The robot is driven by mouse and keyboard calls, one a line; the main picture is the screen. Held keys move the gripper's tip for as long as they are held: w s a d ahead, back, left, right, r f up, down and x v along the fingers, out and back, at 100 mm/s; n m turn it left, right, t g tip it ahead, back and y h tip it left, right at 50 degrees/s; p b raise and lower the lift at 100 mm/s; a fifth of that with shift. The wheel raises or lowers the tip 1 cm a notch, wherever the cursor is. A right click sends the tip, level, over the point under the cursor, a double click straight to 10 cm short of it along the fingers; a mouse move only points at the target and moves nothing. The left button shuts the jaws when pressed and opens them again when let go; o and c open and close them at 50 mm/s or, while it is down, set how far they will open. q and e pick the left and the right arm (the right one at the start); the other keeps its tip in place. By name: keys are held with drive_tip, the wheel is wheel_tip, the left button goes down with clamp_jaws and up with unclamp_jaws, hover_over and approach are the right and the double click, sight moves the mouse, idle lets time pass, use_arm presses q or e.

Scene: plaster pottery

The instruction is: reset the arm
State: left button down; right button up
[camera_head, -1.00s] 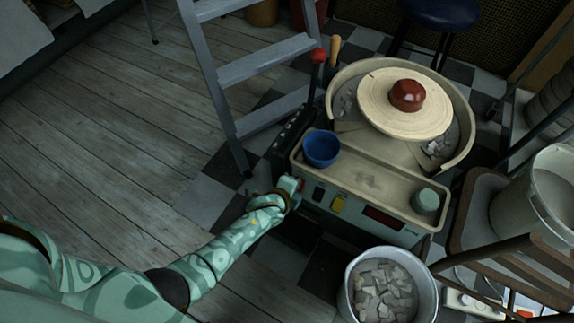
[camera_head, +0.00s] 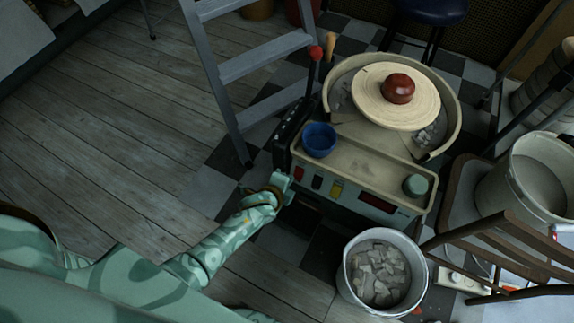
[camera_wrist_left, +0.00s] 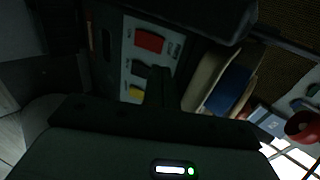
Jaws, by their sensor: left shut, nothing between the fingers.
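My left gripper (camera_head: 284,186) is at the end of my teal patterned arm, which comes in from the lower left. It is shut and empty, just left of the front control panel of the pottery wheel (camera_head: 330,188). In the left wrist view its dark fingers (camera_wrist_left: 160,88) show in front of the panel, which has a red switch (camera_wrist_left: 149,41) and a yellow switch (camera_wrist_left: 135,92). The red switch (camera_head: 298,172) is clear of the gripper in the head view. I cannot tell whether the fingers touch the panel. My right gripper is not in view.
A blue bowl (camera_head: 319,140) and a green pot (camera_head: 415,185) stand on the wheel's tray. A red-brown piece (camera_head: 398,88) sits on the wheel head. A bucket of shards (camera_head: 378,282), a stepladder (camera_head: 262,62) and a wooden chair (camera_head: 500,235) stand around. The plank floor at left is clear.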

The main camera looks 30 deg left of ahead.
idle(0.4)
